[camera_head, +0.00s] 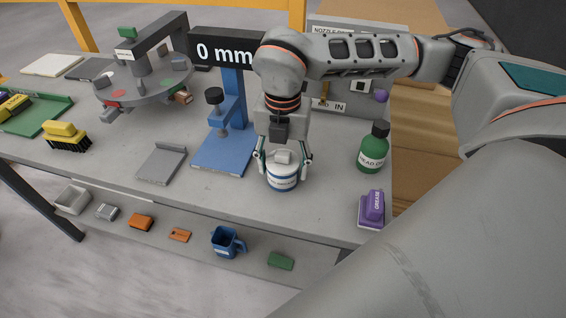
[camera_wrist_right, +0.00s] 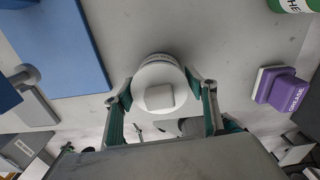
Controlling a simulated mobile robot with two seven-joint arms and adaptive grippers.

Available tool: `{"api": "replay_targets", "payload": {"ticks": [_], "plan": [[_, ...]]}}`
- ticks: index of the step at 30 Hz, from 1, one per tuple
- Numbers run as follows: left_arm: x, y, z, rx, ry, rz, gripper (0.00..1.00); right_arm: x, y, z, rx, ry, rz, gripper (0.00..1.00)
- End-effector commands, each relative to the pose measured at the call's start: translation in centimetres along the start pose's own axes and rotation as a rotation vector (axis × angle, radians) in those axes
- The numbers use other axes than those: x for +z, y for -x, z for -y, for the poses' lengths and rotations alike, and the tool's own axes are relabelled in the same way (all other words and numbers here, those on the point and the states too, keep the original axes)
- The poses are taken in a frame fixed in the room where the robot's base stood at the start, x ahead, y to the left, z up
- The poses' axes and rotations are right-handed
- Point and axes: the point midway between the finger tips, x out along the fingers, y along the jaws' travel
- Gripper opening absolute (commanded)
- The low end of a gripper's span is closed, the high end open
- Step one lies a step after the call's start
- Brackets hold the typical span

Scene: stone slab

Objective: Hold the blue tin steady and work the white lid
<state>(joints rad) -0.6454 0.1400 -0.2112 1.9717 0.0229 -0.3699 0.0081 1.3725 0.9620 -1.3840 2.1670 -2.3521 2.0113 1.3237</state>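The blue tin (camera_head: 283,183) stands upright near the front edge of the stone slab. It has a pale body with a blue band and a label. The white lid (camera_wrist_right: 149,98) sits on top, round with a raised square knob (camera_wrist_right: 160,96). My right gripper (camera_head: 283,162) points down over the tin, one finger on each side of the lid. In the right wrist view its fingertips (camera_wrist_right: 159,88) lie close against the lid's edges; whether they touch or press is unclear. My left gripper is not in view.
A blue stand (camera_head: 225,150) with a "0 mm" display (camera_head: 226,50) is left of the tin. A green bottle (camera_head: 372,150) and a purple grease block (camera_head: 372,207) are to the right. A lower shelf (camera_head: 190,250) holds a blue mug (camera_head: 224,243) and small blocks.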

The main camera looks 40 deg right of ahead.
Motion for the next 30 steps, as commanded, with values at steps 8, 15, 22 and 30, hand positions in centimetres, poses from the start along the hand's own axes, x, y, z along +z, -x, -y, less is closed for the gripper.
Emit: {"api": "replay_targets", "payload": {"ticks": [8,15,22,30], "plan": [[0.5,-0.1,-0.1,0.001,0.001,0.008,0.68,0.0,0.0,0.0,0.0,0.0,0.0,0.67],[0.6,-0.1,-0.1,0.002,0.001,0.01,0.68,0.0,0.0,0.0,0.0,0.0,0.0,0.67],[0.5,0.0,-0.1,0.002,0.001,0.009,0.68,0.0,1.1,-0.1,0.002,0.001,0.001,0.67],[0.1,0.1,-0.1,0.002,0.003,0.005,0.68,0.1,5.0,-0.1,0.004,0.001,0.003,0.67]]}}
